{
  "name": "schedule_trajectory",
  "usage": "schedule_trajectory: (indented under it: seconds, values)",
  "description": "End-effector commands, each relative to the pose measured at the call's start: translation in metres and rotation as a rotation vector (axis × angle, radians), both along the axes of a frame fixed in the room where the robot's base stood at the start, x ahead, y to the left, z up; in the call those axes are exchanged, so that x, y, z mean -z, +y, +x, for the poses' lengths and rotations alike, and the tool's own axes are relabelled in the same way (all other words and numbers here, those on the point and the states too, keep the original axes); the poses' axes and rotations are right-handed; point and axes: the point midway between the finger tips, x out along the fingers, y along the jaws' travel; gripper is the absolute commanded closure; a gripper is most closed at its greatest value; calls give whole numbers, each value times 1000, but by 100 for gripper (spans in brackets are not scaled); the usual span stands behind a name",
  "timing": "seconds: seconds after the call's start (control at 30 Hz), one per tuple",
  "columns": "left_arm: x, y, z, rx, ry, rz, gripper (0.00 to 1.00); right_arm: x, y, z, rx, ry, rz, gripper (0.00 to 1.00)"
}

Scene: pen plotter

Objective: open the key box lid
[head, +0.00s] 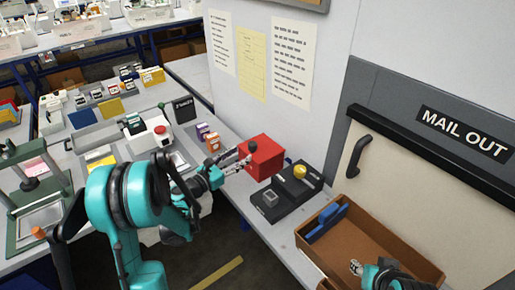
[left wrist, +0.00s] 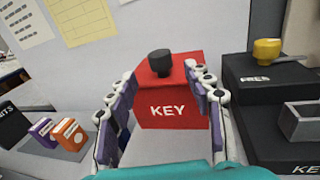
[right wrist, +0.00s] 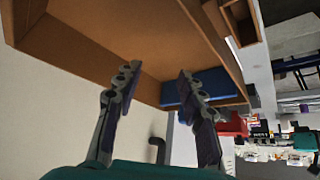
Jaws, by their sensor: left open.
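The red key box (head: 262,157) stands on the counter against the wall, left of a black stand. In the left wrist view the key box (left wrist: 172,108) faces me with the word KEY on its front and a black knob (left wrist: 160,62) on top; its lid looks closed. My left gripper (head: 240,160) is open at the box's left side in the head view. In the left wrist view its fingers (left wrist: 165,85) spread either side of the box front, with nothing held. My right gripper (right wrist: 155,82) is open and empty by the brown tray (right wrist: 150,45); its fingers are barely visible in the head view.
A black stand (head: 283,198) with a yellow knob (head: 300,171) is right of the key box. The brown tray (head: 395,245) holds a blue object (head: 326,222). Orange and purple small boxes (head: 213,141) stand left of the key box. A wall rises behind.

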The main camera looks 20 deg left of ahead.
Motion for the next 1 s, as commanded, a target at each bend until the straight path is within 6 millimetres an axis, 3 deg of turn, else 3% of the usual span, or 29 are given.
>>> schedule_trajectory:
  seconds: [0.5, 0.87, 1.0]
  values:
    - [1, -32, 62, 1, -1, 0, 49, 16, 0, 0, 0, 0, 0, 60]
    - [0, -35, 68, 0, -1, 0, 49, 16, 0, 0, 0, 0, 0, 60]
    - [0, -35, 68, 0, -1, 0, 83, 16, 0, 0, 0, 0, 0, 60]
